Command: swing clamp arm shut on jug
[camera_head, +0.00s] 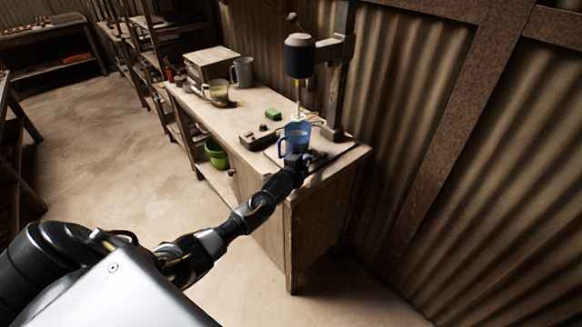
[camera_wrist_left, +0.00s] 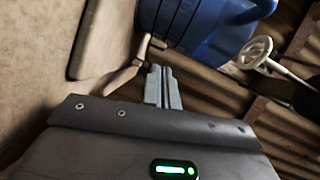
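A blue jug (camera_head: 297,131) stands upright on the bench's near right end, under a drill-like stirrer (camera_head: 299,56) on a post. It also shows large at the top of the left wrist view (camera_wrist_left: 205,20). A brown bent bar (camera_wrist_left: 125,76), which looks like the clamp arm, lies left of my fingers in the wrist view, its bend close to or touching them. My left gripper (camera_head: 296,160) is in front of the jug, hiding its lower part. In the wrist view its fingers (camera_wrist_left: 163,85) are together with nothing seen between them. My right gripper is out of view.
The wooden bench (camera_head: 240,112) carries a dark block (camera_head: 259,140), a green block (camera_head: 273,114), a glass mug (camera_head: 217,93), a grey jug (camera_head: 242,72) and a box (camera_head: 211,64). A corrugated wall is behind; floor at left is clear.

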